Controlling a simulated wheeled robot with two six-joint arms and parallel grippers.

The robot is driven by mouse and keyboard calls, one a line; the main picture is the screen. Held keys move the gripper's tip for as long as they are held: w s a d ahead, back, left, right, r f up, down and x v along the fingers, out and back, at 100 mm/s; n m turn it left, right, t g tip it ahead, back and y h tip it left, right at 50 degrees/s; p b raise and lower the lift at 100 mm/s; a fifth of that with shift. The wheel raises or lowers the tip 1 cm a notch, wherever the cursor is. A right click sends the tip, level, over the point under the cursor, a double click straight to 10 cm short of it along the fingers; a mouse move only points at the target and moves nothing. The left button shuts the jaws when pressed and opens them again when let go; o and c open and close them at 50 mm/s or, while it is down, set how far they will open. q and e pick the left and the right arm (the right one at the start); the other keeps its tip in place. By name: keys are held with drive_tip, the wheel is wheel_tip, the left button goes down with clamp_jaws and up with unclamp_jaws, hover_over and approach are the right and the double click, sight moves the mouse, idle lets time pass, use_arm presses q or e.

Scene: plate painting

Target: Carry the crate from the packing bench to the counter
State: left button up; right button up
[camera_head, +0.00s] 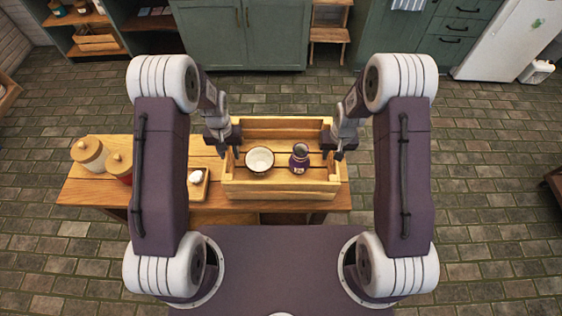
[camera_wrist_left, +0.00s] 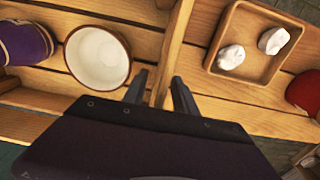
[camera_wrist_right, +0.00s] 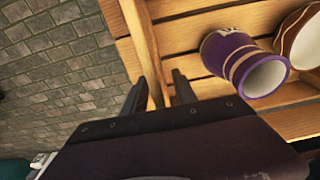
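The wooden crate (camera_head: 282,190) sits on the wooden packing bench (camera_head: 92,194). It holds a white bowl (camera_head: 260,159) and a purple jar (camera_head: 300,158). My left gripper (camera_head: 230,150) is at the crate's left end wall. In the left wrist view its fingers stand apart, one on each side of the wall (camera_wrist_left: 177,40), with a gap showing. My right gripper (camera_head: 340,150) is at the right end wall. In the right wrist view its fingers also stand apart on either side of that wall (camera_wrist_right: 146,50). No counter is clearly identifiable.
A small tray (camera_head: 197,188) with white lumps lies close to the crate's left side. Two lidded jars (camera_head: 88,153) stand on the bench's left end. Green cabinets (camera_head: 243,35), a step stool (camera_head: 329,32) and a white fridge (camera_head: 505,42) are at the back. Open stone floor lies right.

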use_arm(q)
clamp_jaws()
use_arm(e)
clamp_jaws()
use_arm(q)
drive_tip(key=shift+r, duration=0.1)
use_arm(e)
drive_tip(key=shift+r, duration=0.1)
idle(1.0)
